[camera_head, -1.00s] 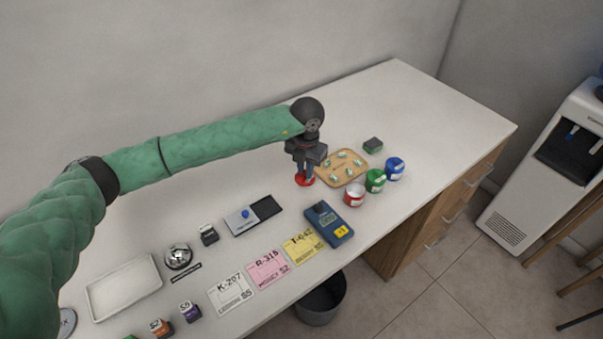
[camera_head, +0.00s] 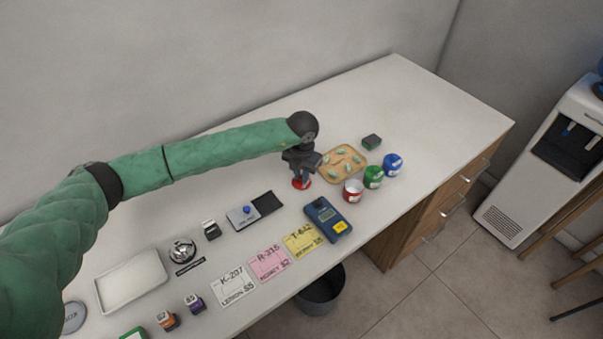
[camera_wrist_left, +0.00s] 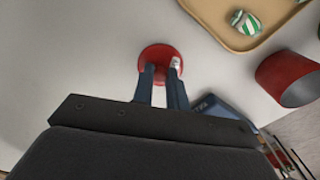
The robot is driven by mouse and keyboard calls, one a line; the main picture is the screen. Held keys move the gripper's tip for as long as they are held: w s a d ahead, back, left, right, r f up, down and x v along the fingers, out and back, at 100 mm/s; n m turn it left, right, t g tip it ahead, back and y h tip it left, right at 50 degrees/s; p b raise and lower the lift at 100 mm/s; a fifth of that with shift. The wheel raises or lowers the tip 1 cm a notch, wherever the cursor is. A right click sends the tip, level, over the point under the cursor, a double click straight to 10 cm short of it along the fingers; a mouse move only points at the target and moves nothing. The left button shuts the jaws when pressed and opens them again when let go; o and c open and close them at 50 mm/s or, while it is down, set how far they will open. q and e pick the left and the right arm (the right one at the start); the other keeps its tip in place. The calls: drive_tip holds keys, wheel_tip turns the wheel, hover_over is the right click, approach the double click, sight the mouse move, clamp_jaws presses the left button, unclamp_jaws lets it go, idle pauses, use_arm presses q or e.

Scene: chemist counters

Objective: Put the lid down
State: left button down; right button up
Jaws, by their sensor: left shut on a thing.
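A round red lid (camera_head: 302,184) is at the fingertips of my left gripper (camera_head: 300,178), just left of the red tin. In the left wrist view the red lid (camera_wrist_left: 160,60) shows between and beyond the two fingers of the left gripper (camera_wrist_left: 162,72), which is shut on it. The lid is low over the white counter; I cannot tell whether it touches the surface. The red tin (camera_head: 353,191) stands open-topped to the right of the lid, and it also shows in the left wrist view (camera_wrist_left: 285,82). My right gripper is not in view.
A wooden tray (camera_head: 345,150) with several wrapped sweets lies behind the lid. Green (camera_head: 373,176) and blue (camera_head: 393,165) tins stand right of the red one. A blue card terminal (camera_head: 327,219) lies in front. Bare counter lies behind and left of the lid.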

use_arm(q)
drive_tip(key=shift+f, duration=0.1)
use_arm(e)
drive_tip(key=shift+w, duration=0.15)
use_arm(q)
drive_tip(key=c, duration=1.4)
unclamp_jaws()
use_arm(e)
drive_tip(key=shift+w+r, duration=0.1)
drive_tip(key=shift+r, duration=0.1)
